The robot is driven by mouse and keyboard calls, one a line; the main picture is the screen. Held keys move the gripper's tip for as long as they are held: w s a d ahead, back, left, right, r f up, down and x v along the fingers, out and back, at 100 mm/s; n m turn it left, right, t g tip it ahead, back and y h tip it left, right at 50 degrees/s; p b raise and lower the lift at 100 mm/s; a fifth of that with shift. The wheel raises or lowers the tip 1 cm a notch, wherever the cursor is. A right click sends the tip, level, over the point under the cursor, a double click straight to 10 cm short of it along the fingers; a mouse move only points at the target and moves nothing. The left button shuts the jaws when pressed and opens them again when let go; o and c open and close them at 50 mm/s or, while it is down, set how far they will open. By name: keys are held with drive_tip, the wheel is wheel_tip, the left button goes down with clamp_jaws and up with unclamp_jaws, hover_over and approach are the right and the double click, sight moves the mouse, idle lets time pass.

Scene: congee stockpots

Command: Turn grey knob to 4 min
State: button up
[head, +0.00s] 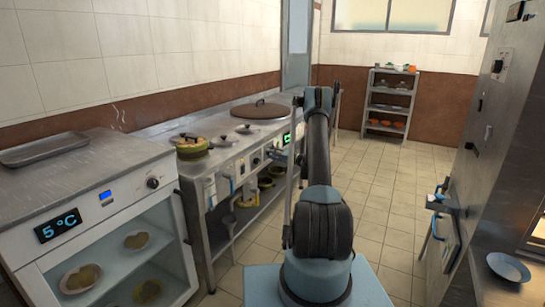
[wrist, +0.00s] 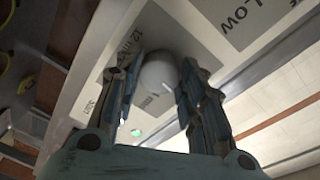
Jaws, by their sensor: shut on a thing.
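In the wrist view, the grey knob (wrist: 158,72) is a rounded, pale grey piece on the light panel (wrist: 92,72). My gripper (wrist: 159,88) is shut on it, with one finger on each side. Printed dial marks, one reading "12 min", show left of the knob, partly covered by the left finger. No pointer on the knob can be made out, so its setting cannot be told. In the head view, my arm reaches to the far end of the stove front (head: 240,160), and the knob itself cannot be made out there.
A "LOW" label (wrist: 240,18) and a green light (wrist: 136,132) are near the knob. A large lidded pot (head: 262,110) and a smaller pot (head: 191,148) stand on the stove. A glass-fronted cooler (head: 150,183) is at left. The tiled floor (head: 375,190) is clear.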

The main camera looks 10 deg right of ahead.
drive_tip(key=shift+w+d+m+g, duration=0.1)
drive_tip(key=shift+m+g, duration=0.25)
drive_tip(key=shift+m, duration=2)
drive_tip(key=shift+d+m+g, duration=0.1)
drive_tip(key=shift+m+g, duration=0.25)
drive_tip(key=shift+m, duration=2)
drive_tip(key=o, duration=1)
drive_tip(key=shift+f, duration=0.1)
drive_tip(key=shift+o, duration=0.2)
drive_tip(key=v, duration=1.2)
